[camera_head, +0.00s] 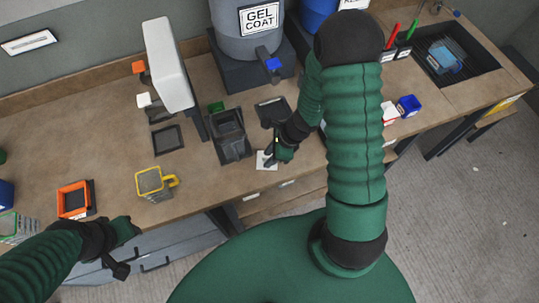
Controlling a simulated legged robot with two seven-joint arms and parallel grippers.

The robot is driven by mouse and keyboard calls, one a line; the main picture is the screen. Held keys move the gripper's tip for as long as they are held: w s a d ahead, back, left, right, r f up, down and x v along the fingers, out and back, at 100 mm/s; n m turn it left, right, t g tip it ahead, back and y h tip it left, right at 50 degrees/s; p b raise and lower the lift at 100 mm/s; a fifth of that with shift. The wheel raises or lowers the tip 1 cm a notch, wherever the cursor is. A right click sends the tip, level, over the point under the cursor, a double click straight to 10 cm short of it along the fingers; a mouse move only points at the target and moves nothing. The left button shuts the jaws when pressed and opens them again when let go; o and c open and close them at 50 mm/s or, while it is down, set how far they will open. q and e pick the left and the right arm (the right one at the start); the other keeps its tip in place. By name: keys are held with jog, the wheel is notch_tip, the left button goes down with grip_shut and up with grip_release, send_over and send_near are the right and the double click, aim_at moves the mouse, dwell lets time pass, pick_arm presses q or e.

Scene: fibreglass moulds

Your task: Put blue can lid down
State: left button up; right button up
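No blue can lid can be made out with certainty. My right gripper (269,158) points down over a small white square (262,166) near the front edge of the workbench. Its fingers are small and dark, and I cannot tell whether they hold anything. A blue box-like item (408,105) sits on the bench to the right of my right arm, apart from the gripper. My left gripper (120,268) is low on the left, in front of the bench edge. It is dark and partly turned away, so its opening is unclear.
The workbench (110,120) holds a grey gel coat drum (235,30), a dark open container (230,135), a yellow-rimmed cup (153,184) and an orange-framed box (73,202). A sink (483,64) is at the right. Bare bench lies around the yellow cup.

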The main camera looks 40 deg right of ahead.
jog(key=shift+d+r, duration=0.2)
jog(key=shift+r, duration=0.1)
jog(key=p+v, duration=0.4)
jog(key=v, duration=0.7)
jog(key=s+a+r+n+h, duration=0.1)
jog(key=a+r+n+h, duration=0.1)
jog(key=n, duration=1)
jog(key=s+a+r+n+h, duration=0.1)
jog(key=a+r+n, duration=0.4)
jog(key=n, duration=0.8)
jog(key=shift+a+r+h, duration=0.3)
jog(key=shift+a+h, duration=0.1)
jog(key=shift+a, duration=0.85)
